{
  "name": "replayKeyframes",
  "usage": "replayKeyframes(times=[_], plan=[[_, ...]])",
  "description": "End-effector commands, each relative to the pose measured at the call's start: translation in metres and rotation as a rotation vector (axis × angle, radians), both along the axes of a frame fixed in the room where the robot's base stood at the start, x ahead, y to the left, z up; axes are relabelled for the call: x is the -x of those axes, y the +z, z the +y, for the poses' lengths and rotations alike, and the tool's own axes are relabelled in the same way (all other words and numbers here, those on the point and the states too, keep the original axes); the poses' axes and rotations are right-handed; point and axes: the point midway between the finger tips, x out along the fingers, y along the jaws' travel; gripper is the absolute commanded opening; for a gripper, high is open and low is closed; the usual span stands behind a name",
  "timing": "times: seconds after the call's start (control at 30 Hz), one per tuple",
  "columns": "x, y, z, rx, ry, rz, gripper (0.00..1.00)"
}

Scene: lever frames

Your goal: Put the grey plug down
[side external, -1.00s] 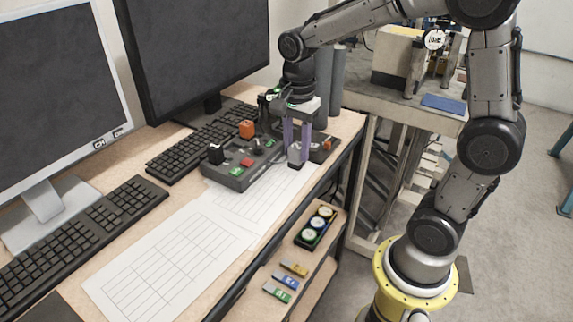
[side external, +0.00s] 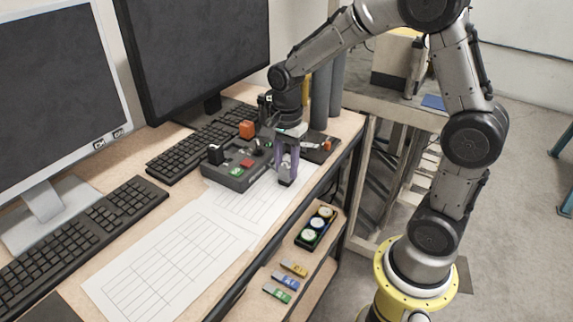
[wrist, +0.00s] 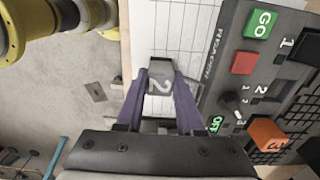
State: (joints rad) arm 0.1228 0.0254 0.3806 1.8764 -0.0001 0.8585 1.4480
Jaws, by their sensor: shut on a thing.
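The grey plug (wrist: 161,76), with a white 2 on it, is between the two purple fingers of my gripper (wrist: 160,90) in the wrist view. My gripper is shut on it. In the side view my gripper (side external: 287,172) points down beside the black control box (side external: 238,170), over the front strip of the desk. The plug is small and partly hidden by the fingers there. I cannot tell whether its lower end touches the desk. In the wrist view the control box (wrist: 226,75) is just right of the plug, apart from it.
The box carries a green GO button (wrist: 260,23), a red button (wrist: 245,62) and an orange block (wrist: 267,135). Printed paper sheets (side external: 160,258) lie on the desk. A lower shelf holds a tray of round pieces (side external: 316,228) and several coloured tags (side external: 285,281).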

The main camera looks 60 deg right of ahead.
Motion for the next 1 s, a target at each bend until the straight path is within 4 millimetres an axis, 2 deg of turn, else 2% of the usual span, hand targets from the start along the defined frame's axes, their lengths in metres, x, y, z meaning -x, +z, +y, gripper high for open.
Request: replayKeyframes(times=[0.03,0.07,0.2,0.5,0.63,0.77,1.0], plan=[[0.0,-0.002,0.0,0.0,0.0,0.001,0.0],[0.0,-0.002,0.0,0.0,0.0,0.001,0.4],[0.0,-0.002,0.0,0.0,0.0,0.001,0.65],[0.0,-0.001,0.0,0.0,0.0,0.0,0.66],[-0.001,0.008,0.0,0.0,0.0,-0.003,0.66],[-0.001,0.029,0.0,0.001,0.0,-0.006,0.66],[-0.001,0.079,0.0,0.001,0.0,-0.005,0.66]])
